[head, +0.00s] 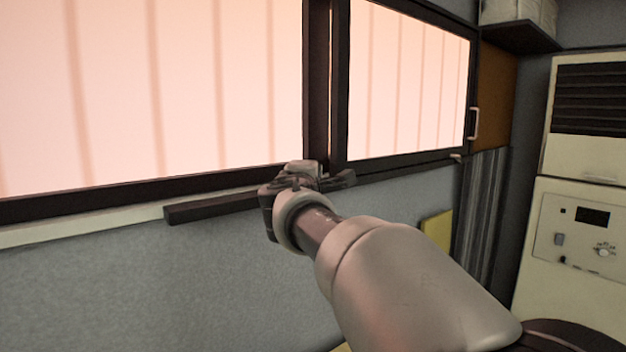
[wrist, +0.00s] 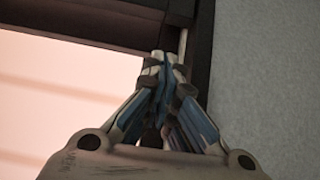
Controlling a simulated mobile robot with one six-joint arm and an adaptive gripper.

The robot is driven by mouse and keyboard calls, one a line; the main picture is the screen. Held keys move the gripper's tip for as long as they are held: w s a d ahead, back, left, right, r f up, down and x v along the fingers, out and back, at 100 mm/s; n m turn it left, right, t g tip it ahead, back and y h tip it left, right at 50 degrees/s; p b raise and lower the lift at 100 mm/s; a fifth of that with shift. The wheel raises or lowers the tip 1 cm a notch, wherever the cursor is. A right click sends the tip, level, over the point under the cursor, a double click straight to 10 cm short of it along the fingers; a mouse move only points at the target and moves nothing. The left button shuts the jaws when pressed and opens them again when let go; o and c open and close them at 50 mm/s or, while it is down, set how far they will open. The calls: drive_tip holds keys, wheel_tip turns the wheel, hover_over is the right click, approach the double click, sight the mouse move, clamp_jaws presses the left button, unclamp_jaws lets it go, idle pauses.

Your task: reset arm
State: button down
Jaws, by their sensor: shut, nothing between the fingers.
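My gripper (wrist: 165,62) shows in the wrist view with its fingers together and nothing between them. Its fingertips point at the dark window frame (wrist: 90,28); I cannot tell whether they touch it. In the head view my arm reaches from the lower right up to the window, and its end is near the dark upright (head: 318,80) between two panes. The fingers are mostly hidden there by the wrist.
A dark bar (head: 212,207) runs along the wall below the left pane. A cream cabinet unit (head: 580,240) with a small display stands at the right. A shelf (head: 520,37) with a pale box is above. The grey wall (head: 130,290) at lower left is bare.

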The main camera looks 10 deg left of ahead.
drive_tip(key=s+d+f+m+g+h+b, duration=0.2)
drive_tip(key=s+d+f+m, duration=0.3)
drive_tip(key=d, duration=0.4)
drive_tip(key=s+d+f+m+g+h+b, duration=0.1)
drive_tip(key=s+d+f+m+g+h, duration=0.1)
drive_tip(key=s+d+f, duration=0.65)
drive_tip(key=s+d+f+m+g+h+b, duration=0.2)
drive_tip(key=s+d+f+m, duration=0.15)
drive_tip(key=d, duration=0.65)
drive_tip(key=s+d+f+m+g+y+b, duration=0.1)
drive_tip(key=s+d+f+m+g, duration=0.15)
drive_tip(key=s+f, duration=0.4)
drive_tip(key=s+d+f+m+g+b, duration=0.1)
drive_tip(key=s+d+f+m+g, duration=0.1)
drive_tip(key=s+d+f, duration=0.45)
drive_tip(key=s+a+f+m+g+y, duration=0.1)
drive_tip(key=s+a+f+m, duration=0.1)
drive_tip(key=s, duration=0.5)
drive_tip(key=s+a+f+m+g+y+b, duration=0.1)
drive_tip(key=s+a+f+m+g+y, duration=0.1)
drive_tip(key=s+a+f, duration=0.2)
wheel_tip(320, 180, down, 3)
drive_tip(key=s, duration=0.3)
drive_tip(key=shift+f, duration=0.2)
drive_tip(key=shift+w, duration=0.1)
